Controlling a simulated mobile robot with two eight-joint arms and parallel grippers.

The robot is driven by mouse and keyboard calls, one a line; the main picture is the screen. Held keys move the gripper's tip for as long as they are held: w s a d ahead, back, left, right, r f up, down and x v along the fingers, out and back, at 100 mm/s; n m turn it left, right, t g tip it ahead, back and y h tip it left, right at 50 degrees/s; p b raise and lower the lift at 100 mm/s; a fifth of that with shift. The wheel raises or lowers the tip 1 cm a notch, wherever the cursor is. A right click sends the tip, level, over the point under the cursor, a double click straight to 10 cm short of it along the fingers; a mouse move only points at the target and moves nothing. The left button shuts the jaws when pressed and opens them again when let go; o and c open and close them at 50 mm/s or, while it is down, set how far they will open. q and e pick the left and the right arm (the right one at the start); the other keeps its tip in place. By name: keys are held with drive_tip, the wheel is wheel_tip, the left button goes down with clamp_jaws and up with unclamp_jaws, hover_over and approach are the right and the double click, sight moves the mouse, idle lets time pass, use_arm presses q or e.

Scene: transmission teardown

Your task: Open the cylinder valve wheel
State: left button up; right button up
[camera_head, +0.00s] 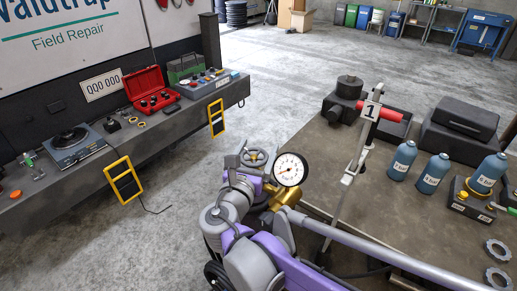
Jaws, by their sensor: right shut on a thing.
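The valve wheel (257,155), a small round spoked wheel, shows near the middle of the view, just left of a white round pressure gauge (290,169). Brass fittings (279,196) sit below the gauge. My right gripper (247,160), at the end of a purple and grey arm, is at the wheel's left side and shut on it. The wrist hides the lower part of the wheel and most of what is under it. My left gripper is not in view.
A workbench (340,150) on the right carries blue bottles (403,160), a black case (466,118) and a red cylinder. A long counter (60,185) runs along the left, with open floor between.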

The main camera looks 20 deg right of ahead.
drive_tip(key=o, duration=1.1)
